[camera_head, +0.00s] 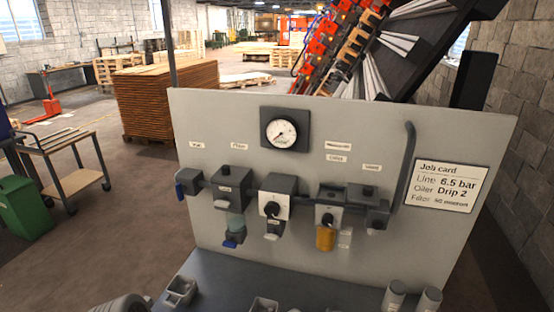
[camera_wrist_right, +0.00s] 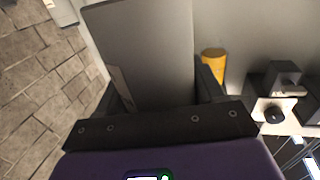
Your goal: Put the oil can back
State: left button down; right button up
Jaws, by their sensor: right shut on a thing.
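In the right wrist view my right gripper (camera_wrist_right: 158,88) is shut on a large grey, flat-sided body, which I take to be the oil can (camera_wrist_right: 145,45). A finger lies on each side of it, and a pale label edge shows low on its left side. The head view does not show the oil can or either gripper clearly. An amber bowl (camera_head: 325,238) hangs under a unit on the grey panel (camera_head: 380,120); it also shows beside the right finger in the right wrist view (camera_wrist_right: 213,62).
The panel carries a gauge (camera_head: 281,132), several valve units and a job card (camera_head: 446,186). A grey bench top (camera_head: 300,290) below holds small open holders (camera_head: 180,291) and two grey cylinders (camera_head: 395,295). A cart (camera_head: 75,180) and a green bin (camera_head: 24,207) stand left.

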jog(key=f, duration=0.1)
jog(key=s+f, duration=0.1)
jog(key=f, duration=0.1)
jog(key=shift+s+d+b, duration=0.15)
jog(key=shift+d+b, duration=0.2)
jog(key=shift+d, duration=0.05)
jog(key=w+n+y, duration=0.1)
jog(key=n+y, duration=0.1)
jog(key=y, duration=0.1)
jog(key=w+n+t+y, duration=0.1)
jog(key=y, duration=0.2)
jog(key=w+n+t+y, duration=0.1)
jog(key=n+y, duration=0.1)
jog(key=shift+w+n+y, duration=0.3)
jog(key=shift+y, duration=0.1)
jog(key=shift+a, duration=0.1)
jog(key=shift+d, duration=0.2)
jog(key=shift+s+a, duration=0.1)
